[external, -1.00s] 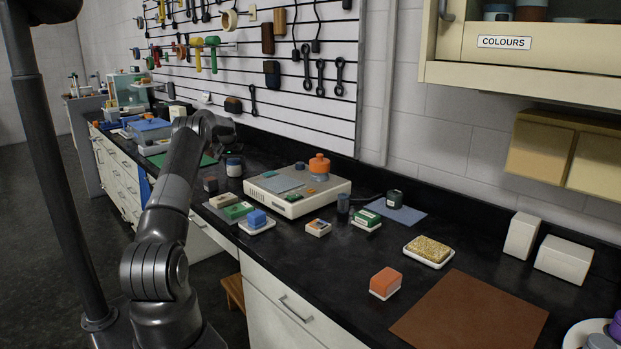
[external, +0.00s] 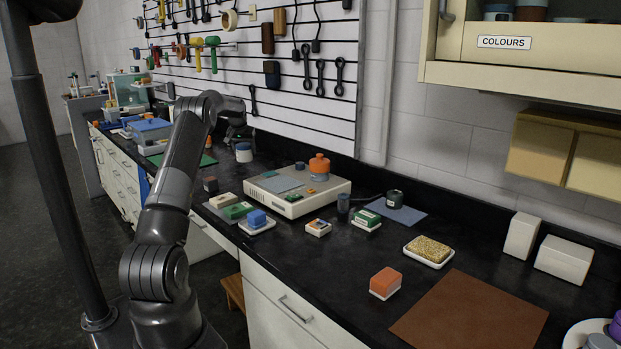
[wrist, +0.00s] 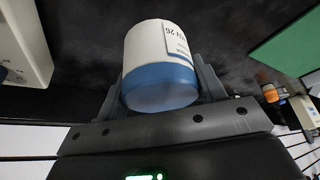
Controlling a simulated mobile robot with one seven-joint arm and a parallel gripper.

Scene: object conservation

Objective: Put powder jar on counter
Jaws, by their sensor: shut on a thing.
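The powder jar is a white jar with a blue lid and a printed label. It fills the middle of the wrist view (wrist: 160,65) and shows small in the external view (external: 244,153). My gripper (external: 240,141) is shut on the jar, with a finger on each side near the lid in the wrist view. The black counter (external: 330,275) runs along the wall beneath it. I cannot tell whether the jar's base touches the counter or is just above it.
A pale scale-like box (external: 320,202) with an orange jar (external: 319,170) stands right of the jar. A green mat (external: 205,160) lies to the left. Small blocks and a brown mat (external: 470,312) occupy the nearer counter, with bare black surface between. A tool rack (external: 325,110) hangs behind.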

